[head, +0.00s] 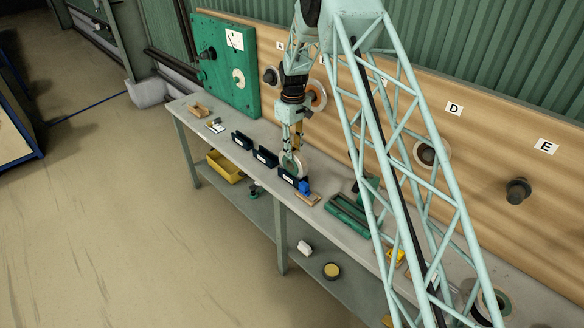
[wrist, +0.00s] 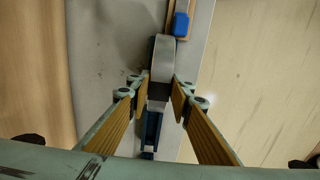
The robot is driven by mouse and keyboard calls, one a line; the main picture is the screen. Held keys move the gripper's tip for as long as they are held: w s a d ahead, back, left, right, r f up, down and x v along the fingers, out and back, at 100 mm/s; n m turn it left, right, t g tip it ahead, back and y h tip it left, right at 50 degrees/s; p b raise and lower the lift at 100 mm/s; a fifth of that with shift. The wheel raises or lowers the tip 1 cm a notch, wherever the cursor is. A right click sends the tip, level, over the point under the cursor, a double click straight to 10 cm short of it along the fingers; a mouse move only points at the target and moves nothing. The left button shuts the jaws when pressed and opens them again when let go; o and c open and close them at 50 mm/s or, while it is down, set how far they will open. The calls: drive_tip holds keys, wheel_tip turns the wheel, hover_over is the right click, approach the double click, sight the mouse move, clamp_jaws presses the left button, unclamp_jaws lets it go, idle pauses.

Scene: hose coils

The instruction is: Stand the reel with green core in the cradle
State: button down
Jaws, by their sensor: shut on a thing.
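My gripper (head: 291,150) is shut on a pale reel (head: 285,166), which it holds upright over the bench. In the wrist view my gripper (wrist: 161,90) has the reel (wrist: 163,58) edge-on between its fingers. The core colour is too small to tell. The reel's lower edge is at a dark blue cradle-like holder (head: 288,179) with a white label; whether it rests in it I cannot tell. Two similar holders stand to the left, one in the middle (head: 265,158) and one farther off (head: 241,141). A dark blue holder (wrist: 152,130) also shows below the fingers in the wrist view.
A blue block (head: 305,188) on a wooden piece lies just right of the holder. A green slotted frame (head: 350,217) stands farther right. Another reel (head: 431,151) hangs on the wooden board under D. Peg E (head: 517,191) is bare. The bench edge (head: 235,158) is close in front.

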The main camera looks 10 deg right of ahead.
drive_tip(key=shift+r+p, duration=0.7)
drive_tip(key=shift+r, duration=1.9)
drive_tip(key=shift+s, duration=0.1)
drive_tip(key=s+r+m+b, duration=0.2)
drive_tip(key=s+b, duration=0.1)
drive_tip(key=shift+b, duration=0.3)
drive_tip(key=s+r+m+b, duration=0.4)
drive_tip(key=s+m+b, duration=0.3)
drive_tip(key=s, duration=0.5)
drive_tip(key=shift+r+m+b, duration=0.35)
drive_tip(key=shift+m+b, duration=0.05)
drive_tip(key=shift+b, duration=0.6)
drive_tip(key=shift+a, duration=0.1)
